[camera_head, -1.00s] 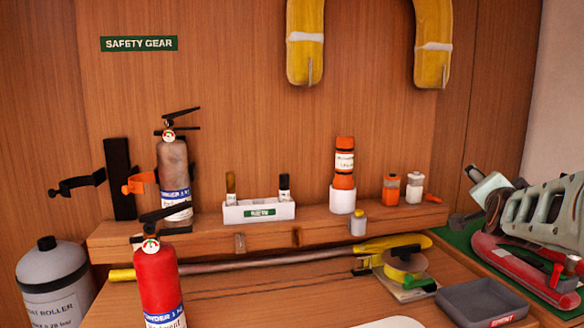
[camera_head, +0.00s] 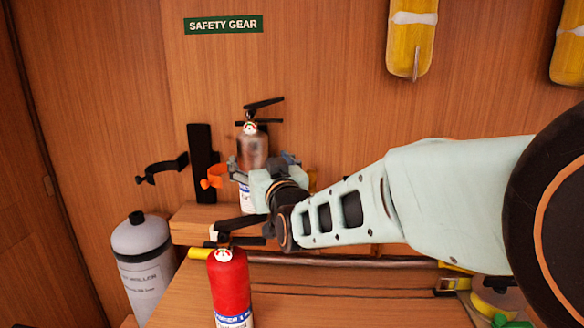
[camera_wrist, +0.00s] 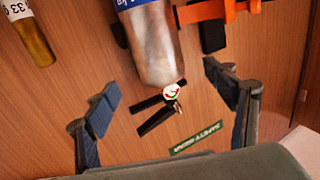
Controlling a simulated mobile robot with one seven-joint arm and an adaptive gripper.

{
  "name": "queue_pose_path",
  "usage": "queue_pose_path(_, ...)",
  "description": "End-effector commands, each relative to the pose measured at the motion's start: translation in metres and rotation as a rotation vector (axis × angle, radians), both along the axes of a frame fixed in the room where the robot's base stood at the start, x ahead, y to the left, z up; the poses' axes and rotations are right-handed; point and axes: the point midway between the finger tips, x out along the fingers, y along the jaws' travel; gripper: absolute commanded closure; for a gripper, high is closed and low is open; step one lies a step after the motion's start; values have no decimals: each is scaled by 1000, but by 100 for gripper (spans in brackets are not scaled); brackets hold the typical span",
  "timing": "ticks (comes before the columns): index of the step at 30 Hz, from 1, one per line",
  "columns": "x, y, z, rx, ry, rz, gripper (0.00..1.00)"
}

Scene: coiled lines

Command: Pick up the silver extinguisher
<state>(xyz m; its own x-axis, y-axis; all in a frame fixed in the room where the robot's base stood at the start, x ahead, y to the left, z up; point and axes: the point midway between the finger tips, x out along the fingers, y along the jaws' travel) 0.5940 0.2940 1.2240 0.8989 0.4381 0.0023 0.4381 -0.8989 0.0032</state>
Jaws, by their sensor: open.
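The silver extinguisher (camera_head: 252,148) stands upright on the wooden ledge against the panelled wall, with a black handle and a round gauge on top. My gripper (camera_head: 264,167) is in front of its body in the head view and hides part of its label and base. In the wrist view, which is upside down, the extinguisher (camera_wrist: 155,45) lies between the two spread fingers of my open gripper (camera_wrist: 161,80). Gaps show on both sides, so the fingers do not visibly touch it. Its handle and gauge point toward the gripper's palm in that picture.
A red extinguisher (camera_head: 229,285) stands in front, below my forearm. A black wall bracket (camera_head: 202,160) with an orange clamp (camera_head: 214,176) is close to the silver extinguisher's left. A grey cylinder (camera_head: 143,262) is at the lower left. My arm hides much of the ledge.

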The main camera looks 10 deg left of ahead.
Motion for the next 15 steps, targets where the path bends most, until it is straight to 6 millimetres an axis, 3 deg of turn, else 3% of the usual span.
queue_pose_path(6, 28, 12, 0, 3, 4, -2, 23)
queue_pose_path(15, 46, 20, -1, 3, 4, -3, 23)
